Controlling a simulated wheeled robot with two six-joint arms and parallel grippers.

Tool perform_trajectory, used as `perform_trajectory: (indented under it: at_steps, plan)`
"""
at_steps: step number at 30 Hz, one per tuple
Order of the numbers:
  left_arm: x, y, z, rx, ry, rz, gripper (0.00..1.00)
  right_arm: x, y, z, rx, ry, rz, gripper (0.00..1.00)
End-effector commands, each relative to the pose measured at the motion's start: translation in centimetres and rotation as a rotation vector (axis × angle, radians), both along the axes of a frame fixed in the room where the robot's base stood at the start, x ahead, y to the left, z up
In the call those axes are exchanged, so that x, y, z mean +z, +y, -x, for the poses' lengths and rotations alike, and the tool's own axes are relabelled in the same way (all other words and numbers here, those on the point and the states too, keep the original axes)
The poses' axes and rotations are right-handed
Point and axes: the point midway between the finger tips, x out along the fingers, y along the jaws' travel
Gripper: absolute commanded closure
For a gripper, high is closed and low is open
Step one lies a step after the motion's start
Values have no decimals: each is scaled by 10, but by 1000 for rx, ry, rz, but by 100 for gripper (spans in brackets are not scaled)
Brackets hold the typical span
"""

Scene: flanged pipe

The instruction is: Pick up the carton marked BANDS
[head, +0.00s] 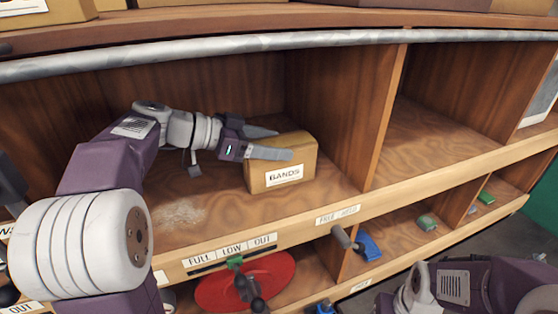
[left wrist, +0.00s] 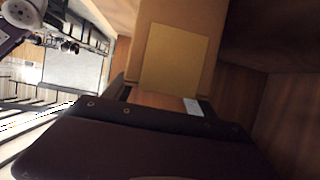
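The tan carton marked BANDS (head: 283,176) stands upright on the floor of the left shelf compartment, its white label facing out. My left gripper (head: 283,144) reaches in from the left at the height of the carton's top. Its grey fingers are apart, one across the front face and one along the back; I cannot tell whether they touch it. In the left wrist view the carton (left wrist: 178,45) fills the upper middle, close ahead of the dark gripper body. My right arm shows at the lower right, but its gripper is out of view.
A wooden divider (head: 388,118) stands right of the carton; the compartment beyond it is empty. A grey rail (head: 250,44) runs across the top. Below the shelf lip are a red disc (head: 262,277), a dark-handled tool and a blue item (head: 369,246).

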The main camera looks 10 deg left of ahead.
Motion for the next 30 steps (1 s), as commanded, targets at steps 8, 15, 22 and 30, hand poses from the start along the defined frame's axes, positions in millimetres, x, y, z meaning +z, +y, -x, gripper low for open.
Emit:
perform_trajectory:
  at_steps: [8,15,22,30]
  plan:
    - [0,0,0,1,0,-1,100,0,0,0,0,0,0,35]
    - [8,1,-1,1,-3,-1,100,-6,0,0,0,0,0,35]
    - [33,-1,1,1,-5,-3,100,-19,0,0,0,0,0,35]
    - [28,-34,61,0,-8,-3,100,-62,0,0,0,0,0,35]
